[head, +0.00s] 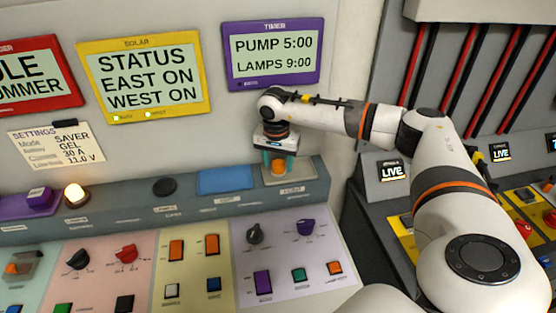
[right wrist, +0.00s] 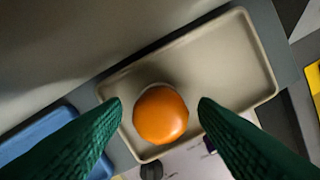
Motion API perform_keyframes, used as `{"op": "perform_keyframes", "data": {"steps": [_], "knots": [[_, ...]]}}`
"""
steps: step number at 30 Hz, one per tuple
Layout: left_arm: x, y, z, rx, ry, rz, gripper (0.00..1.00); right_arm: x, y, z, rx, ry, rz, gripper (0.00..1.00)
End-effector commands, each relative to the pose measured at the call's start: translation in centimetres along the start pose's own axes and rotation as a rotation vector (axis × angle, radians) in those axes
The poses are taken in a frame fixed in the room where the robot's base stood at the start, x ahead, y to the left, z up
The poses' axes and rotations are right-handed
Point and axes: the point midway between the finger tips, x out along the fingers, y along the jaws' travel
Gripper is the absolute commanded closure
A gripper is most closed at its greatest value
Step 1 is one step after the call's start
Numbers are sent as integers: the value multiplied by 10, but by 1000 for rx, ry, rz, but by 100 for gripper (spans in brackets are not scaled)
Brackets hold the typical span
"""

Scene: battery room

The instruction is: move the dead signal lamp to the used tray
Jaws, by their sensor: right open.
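An unlit orange signal lamp (head: 278,168) stands in a beige tray (head: 301,175) at the right end of the ledge. In the right wrist view, the lamp (right wrist: 161,115) shows as a round orange dome on a pale base, near one long side of the tray (right wrist: 225,60). My right gripper (head: 277,158) points down over it. Its green fingers (right wrist: 160,108) are open, one on each side of the lamp, with a gap showing at both sides. The tray's small label is too blurred to read. My left gripper is out of view.
A blue tray or pad (head: 225,180) lies left of the beige tray. Further left are a round black fitting (head: 164,186), a glowing lamp (head: 76,194) and a purple block (head: 40,198). Knobs and switches cover the sloping panel (head: 290,265) below; the TIMER screen (head: 272,54) hangs above.

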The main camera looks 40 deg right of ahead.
Motion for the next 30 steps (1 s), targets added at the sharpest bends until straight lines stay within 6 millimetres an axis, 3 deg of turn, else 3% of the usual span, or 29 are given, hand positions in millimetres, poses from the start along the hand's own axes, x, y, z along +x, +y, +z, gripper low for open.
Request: {"op": "perform_keyframes", "data": {"steps": [3, 7, 21, 30], "knots": [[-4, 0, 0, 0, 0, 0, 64, -6, 0, 1, 0, -1, 1, 46], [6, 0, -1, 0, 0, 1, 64, -19, 1, 1, 0, -3, 6, 46], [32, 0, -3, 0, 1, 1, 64, -110, 1, 0, -1, -2, 4, 46], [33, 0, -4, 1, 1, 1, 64, -124, 0, 0, -1, 0, 0, 46]]}}
